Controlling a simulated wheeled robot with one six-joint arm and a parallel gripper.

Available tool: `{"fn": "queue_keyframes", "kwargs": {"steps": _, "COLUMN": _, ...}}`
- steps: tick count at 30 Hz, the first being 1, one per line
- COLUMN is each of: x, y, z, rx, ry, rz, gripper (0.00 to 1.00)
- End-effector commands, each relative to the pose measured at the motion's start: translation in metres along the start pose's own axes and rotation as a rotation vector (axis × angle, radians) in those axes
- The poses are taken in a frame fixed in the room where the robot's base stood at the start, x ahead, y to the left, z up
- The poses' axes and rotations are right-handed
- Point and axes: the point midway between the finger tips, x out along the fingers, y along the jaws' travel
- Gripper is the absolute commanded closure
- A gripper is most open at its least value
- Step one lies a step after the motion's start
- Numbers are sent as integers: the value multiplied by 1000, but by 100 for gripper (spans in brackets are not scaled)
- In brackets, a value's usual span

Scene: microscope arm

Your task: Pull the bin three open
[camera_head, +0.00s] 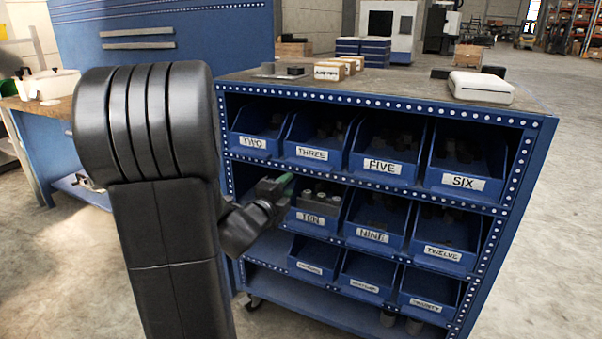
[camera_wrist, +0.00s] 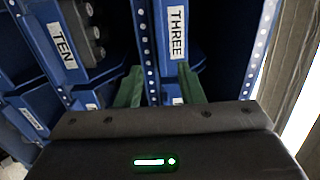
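Bin three (camera_head: 325,140) is a blue bin with a white THREE label in the upper row of the blue rack, between bins two and five. It sits in the rack alongside the others. In the wrist view bin three (camera_wrist: 178,55) shows sideways above my gripper. My gripper (camera_head: 277,187) is at the rack front, below bin three and near bin ten. In the wrist view my gripper (camera_wrist: 160,88) has its two green fingers apart, with nothing seen held between them. The dotted shelf edge shows between the fingers. Whether a finger touches the bin is unclear.
Bin ten (camera_head: 318,210) holds several grey parts and stands below bin three; it also shows in the wrist view (camera_wrist: 80,35). Bin two (camera_head: 258,130) and bin five (camera_head: 385,150) flank bin three. A white box (camera_head: 481,87) stands on the rack top. Open floor lies at right.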

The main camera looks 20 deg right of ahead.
Motion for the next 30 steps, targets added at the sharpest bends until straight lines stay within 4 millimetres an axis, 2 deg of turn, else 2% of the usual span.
{"fn": "queue_keyframes", "kwargs": {"steps": 9, "x": 66, "y": 1, "z": -1, "rx": -2, "ry": 1, "rz": 0, "gripper": 65}}
{"fn": "queue_keyframes", "kwargs": {"steps": 15, "x": 102, "y": 1, "z": -1, "rx": -2, "ry": 0, "rz": 0, "gripper": 65}}
{"fn": "queue_keyframes", "kwargs": {"steps": 21, "x": 122, "y": 0, "z": 0, "rx": -2, "ry": -2, "rz": 0, "gripper": 65}}
{"fn": "queue_keyframes", "kwargs": {"steps": 30, "x": 126, "y": 0, "z": 0, "rx": -3, "ry": -3, "rz": 1, "gripper": 65}}
